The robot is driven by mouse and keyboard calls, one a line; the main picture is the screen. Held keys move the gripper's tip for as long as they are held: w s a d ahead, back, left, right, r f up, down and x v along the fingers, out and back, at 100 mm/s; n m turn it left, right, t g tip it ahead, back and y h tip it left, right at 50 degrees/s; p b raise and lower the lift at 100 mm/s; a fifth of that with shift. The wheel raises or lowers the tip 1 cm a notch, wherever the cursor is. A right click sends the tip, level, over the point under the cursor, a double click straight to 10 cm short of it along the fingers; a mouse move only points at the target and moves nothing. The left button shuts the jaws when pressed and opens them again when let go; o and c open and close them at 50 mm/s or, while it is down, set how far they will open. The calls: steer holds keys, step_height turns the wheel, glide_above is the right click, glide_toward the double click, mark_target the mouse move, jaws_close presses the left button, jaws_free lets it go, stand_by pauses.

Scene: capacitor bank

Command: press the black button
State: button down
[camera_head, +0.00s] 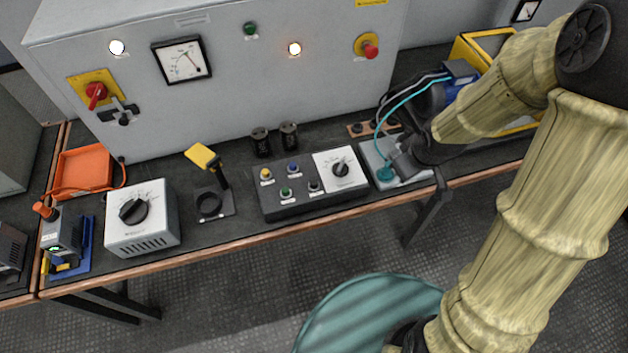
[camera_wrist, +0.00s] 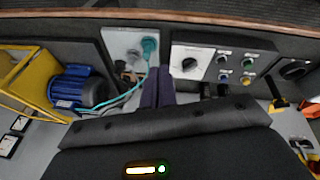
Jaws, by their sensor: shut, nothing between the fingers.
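The black button (camera_head: 316,186) is at the front right of the button group on the dark control box (camera_head: 310,205), just left of the white knob panel. In the wrist view, which looks from the opposite side, the black button (camera_wrist: 222,60) sits beside the knob panel. Green, blue and yellow buttons are close around it. My gripper (camera_head: 400,163) is shut and empty, to the right of the control box, near a grey plate with a teal plug. Its dark fingers (camera_wrist: 158,86) show in the wrist view, apart from the button.
The knob (camera_head: 340,169) stands between my gripper and the black button. A blue motor (camera_head: 460,80) with teal cable and yellow frame is at the right. Two black cylinders (camera_head: 275,139) stand behind the box. A yellow-topped lever (camera_head: 207,165) stands left of it.

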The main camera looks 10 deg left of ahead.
steer(key=w+a+f+n+y, duration=0.2)
steer(key=a+f+n, duration=0.1)
steer(key=a+n, duration=0.15)
steer(key=w+a+f+n+y, duration=0.1)
steer(key=w+a+f+n, duration=0.15)
steer(key=a, duration=0.35)
steer(key=n+g+y+p, duration=0.1)
steer(key=n+y, duration=0.4)
steer(key=n, duration=0.2)
glide_above(317, 184)
step_height(317, 184, down, 2)
steer(key=shift+f, duration=0.1)
steer(key=shift+f, duration=0.1)
step_height(317, 184, down, 8)
steer(key=b, duration=0.6)
steer(key=shift+w+f+b, duration=0.15)
steer(key=shift+f+b, duration=0.05)
steer(key=shift+b, duration=0.2)
steer(key=shift+w+d+f, duration=0.1)
steer(key=shift+d+f, duration=0.1)
steer(key=shift+s+a+r, duration=0.1)
steer(key=shift+s+a, duration=0.15)
steer(key=shift+s, duration=0.05)
steer(key=shift+w+d, duration=0.1)
steer(key=shift+d, duration=0.05)
